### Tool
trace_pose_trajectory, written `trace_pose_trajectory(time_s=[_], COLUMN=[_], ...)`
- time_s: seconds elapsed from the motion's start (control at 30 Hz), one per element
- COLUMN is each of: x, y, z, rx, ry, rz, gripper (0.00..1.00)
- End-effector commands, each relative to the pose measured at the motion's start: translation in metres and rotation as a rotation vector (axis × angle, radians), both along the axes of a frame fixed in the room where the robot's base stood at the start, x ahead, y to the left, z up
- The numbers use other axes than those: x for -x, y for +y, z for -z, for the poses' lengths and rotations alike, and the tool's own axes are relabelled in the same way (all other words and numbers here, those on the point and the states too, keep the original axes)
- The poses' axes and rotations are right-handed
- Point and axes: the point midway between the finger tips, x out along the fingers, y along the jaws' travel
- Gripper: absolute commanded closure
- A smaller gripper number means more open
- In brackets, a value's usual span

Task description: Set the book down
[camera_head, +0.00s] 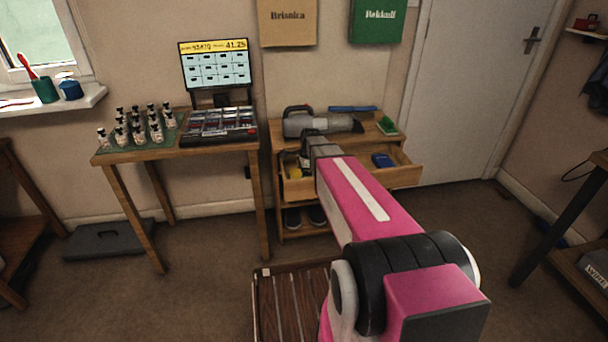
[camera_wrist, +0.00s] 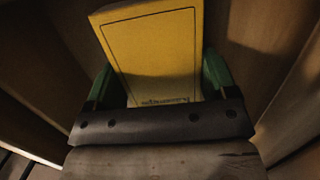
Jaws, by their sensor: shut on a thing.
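The yellow book (camera_wrist: 155,50) stands between the two green fingers of my gripper (camera_wrist: 160,80) in the wrist view. The fingers press on its left and right edges. A thin dark frame line and a small line of print show on its cover. In the head view my gripper reaches down at the left part of an open wooden drawer (camera_head: 403,176), and a small yellow patch of the book (camera_head: 296,171) shows there. My arm hides much of the drawer. I cannot tell whether the book touches the drawer floor.
A blue item (camera_head: 382,160) lies in the drawer's right part. A grey handheld vacuum (camera_head: 318,123) and a green brush (camera_head: 387,126) lie on the cabinet top. Dark shoes (camera_head: 293,217) stand below. A table with bottles (camera_head: 141,127) and a cash register (camera_head: 218,124) is at left.

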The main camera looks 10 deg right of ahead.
Motion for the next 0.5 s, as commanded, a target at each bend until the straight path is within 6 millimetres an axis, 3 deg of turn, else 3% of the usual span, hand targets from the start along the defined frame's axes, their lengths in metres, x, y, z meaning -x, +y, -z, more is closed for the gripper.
trace_pose_trajectory(time_s=[0.27, 0.3, 0.33, 0.37, 0.5], x=[0.0001, 0.0001, 0.0001, 0.0001, 0.0002], y=[0.0, 0.0, 0.0, 0.0, 0.0], z=[0.0028, 0.003, 0.0028, 0.0028, 0.0026], rx=[0.0, 0.0, 0.0, 0.0, 0.0], ry=[0.0, 0.0, 0.0, 0.0, 0.0], rz=[0.0, 0.0, 0.0, 0.0, 0.0], gripper=[0.5, 0.15, 0.05, 0.0, 0.0])
